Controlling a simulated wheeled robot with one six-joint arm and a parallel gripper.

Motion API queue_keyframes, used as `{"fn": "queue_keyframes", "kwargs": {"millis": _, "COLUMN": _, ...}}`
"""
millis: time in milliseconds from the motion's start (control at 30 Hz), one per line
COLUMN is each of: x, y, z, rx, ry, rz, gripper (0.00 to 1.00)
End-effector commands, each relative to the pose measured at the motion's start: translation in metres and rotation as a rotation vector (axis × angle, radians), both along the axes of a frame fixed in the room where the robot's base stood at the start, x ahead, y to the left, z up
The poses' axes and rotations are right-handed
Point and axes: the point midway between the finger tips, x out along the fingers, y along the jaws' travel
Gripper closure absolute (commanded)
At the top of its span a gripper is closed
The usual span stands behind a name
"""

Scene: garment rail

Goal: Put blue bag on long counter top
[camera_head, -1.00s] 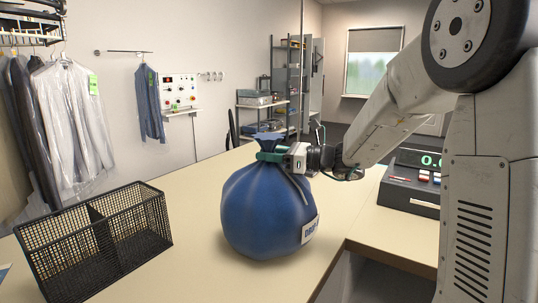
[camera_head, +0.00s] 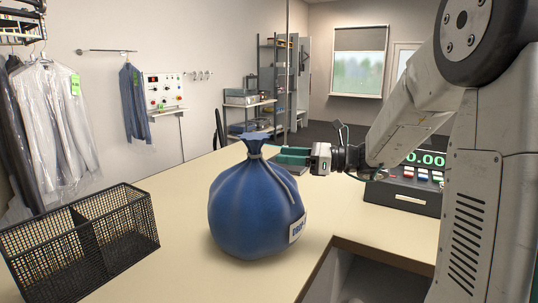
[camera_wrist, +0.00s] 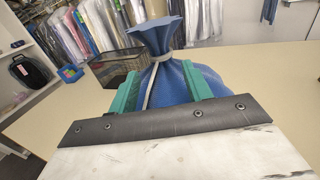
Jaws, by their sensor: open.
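The blue bag (camera_head: 256,207) stands upright on the long counter top (camera_head: 178,253), its neck tied with a grey cord and a white label low on its right side. My gripper (camera_head: 292,156) is just right of the bag's neck, apart from it, with green fingers. In the wrist view the fingers of my gripper (camera_wrist: 160,92) are spread apart and empty. The blue bag (camera_wrist: 155,45) is beyond them, its neck showing between the two fingers.
A black wire basket (camera_head: 82,240) stands on the counter left of the bag. A register with a green display (camera_head: 405,185) is at the right. The counter has an inner edge and a recess at front right. Clothes in clear covers (camera_head: 52,125) hang at the left. The counter behind the bag is clear.

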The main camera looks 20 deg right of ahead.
Motion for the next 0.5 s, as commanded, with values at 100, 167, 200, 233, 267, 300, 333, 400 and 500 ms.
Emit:
{"fn": "queue_keyframes", "kwargs": {"millis": 100, "x": -0.010, "y": -0.015, "z": 0.000, "rx": 0.000, "ry": 0.000, "rz": -0.002, "gripper": 0.51}}
{"fn": "queue_keyframes", "kwargs": {"millis": 167, "x": -0.013, "y": -0.019, "z": 0.000, "rx": 0.000, "ry": 0.000, "rz": -0.002, "gripper": 0.51}}
{"fn": "queue_keyframes", "kwargs": {"millis": 200, "x": -0.015, "y": -0.021, "z": 0.000, "rx": -0.001, "ry": 0.001, "rz": -0.001, "gripper": 0.51}}
{"fn": "queue_keyframes", "kwargs": {"millis": 233, "x": -0.016, "y": -0.022, "z": 0.000, "rx": -0.001, "ry": 0.001, "rz": -0.001, "gripper": 0.51}}
{"fn": "queue_keyframes", "kwargs": {"millis": 267, "x": -0.016, "y": -0.023, "z": 0.000, "rx": -0.001, "ry": 0.001, "rz": 0.000, "gripper": 0.51}}
{"fn": "queue_keyframes", "kwargs": {"millis": 300, "x": -0.017, "y": -0.023, "z": 0.000, "rx": -0.001, "ry": 0.001, "rz": 0.000, "gripper": 0.51}}
{"fn": "queue_keyframes", "kwargs": {"millis": 333, "x": -0.017, "y": -0.023, "z": 0.000, "rx": -0.002, "ry": 0.000, "rz": 0.002, "gripper": 0.51}}
{"fn": "queue_keyframes", "kwargs": {"millis": 400, "x": -0.021, "y": -0.018, "z": 0.000, "rx": -0.020, "ry": -0.004, "rz": 0.016, "gripper": 0.51}}
{"fn": "queue_keyframes", "kwargs": {"millis": 500, "x": -0.037, "y": 0.009, "z": 0.000, "rx": -0.116, "ry": -0.025, "rz": 0.090, "gripper": 0.51}}
